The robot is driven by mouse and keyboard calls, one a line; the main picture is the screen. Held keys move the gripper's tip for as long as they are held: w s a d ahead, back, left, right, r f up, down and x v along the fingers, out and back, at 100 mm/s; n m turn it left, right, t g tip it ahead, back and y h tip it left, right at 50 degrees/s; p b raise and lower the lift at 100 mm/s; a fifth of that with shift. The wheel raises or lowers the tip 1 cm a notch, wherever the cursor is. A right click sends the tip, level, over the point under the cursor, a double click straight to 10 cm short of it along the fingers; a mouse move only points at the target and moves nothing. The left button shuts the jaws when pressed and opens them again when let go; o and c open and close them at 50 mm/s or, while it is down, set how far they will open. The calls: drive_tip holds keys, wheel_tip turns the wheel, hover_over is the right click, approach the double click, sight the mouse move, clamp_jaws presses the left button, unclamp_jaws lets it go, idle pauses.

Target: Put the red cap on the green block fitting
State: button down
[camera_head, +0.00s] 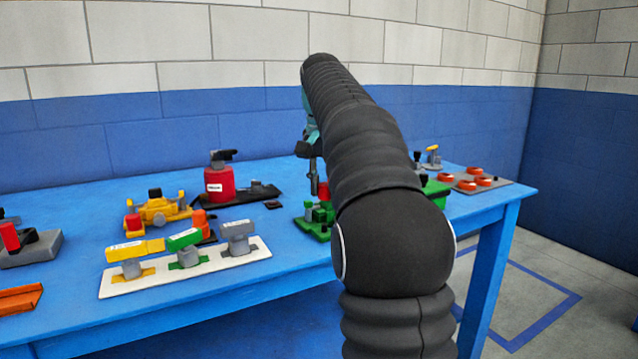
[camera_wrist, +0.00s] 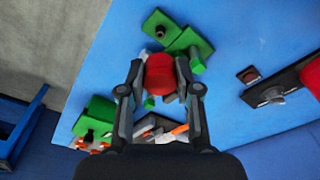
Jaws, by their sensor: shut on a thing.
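My gripper (camera_wrist: 160,76) is shut on the red cap (camera_wrist: 160,70), which shows between its two fingertips in the wrist view. A green block fitting (camera_wrist: 187,41) with a green upright stub lies on the blue table just beyond the cap in that view. The cap appears above the table and apart from the fitting; the exact height is unclear. In the head view, the green fitting (camera_head: 311,226) stands left of my arm, which hides part of it.
A red cylinder (camera_head: 219,185) on a black base, a yellow valve piece (camera_head: 158,209) and a white panel with three handles (camera_head: 185,267) stand left on the blue table (camera_head: 300,291). A panel of orange-red buttons (camera_head: 473,185) lies right of my arm.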

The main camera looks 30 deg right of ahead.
wheel_tip(320, 180, down, 2)
drive_tip(key=shift+f, duration=0.1)
drive_tip(key=shift+f+b, duration=0.85)
drive_tip(key=shift+f, duration=0.3)
drive_tip(key=shift+a+p, duration=0.15)
drive_tip(key=shift+p, duration=0.15)
drive_tip(key=shift+f, duration=1.55)
idle(1.9)
drive_tip(key=shift+c, duration=2)
unclamp_jaws()
drive_tip(key=shift+r, duration=0.15)
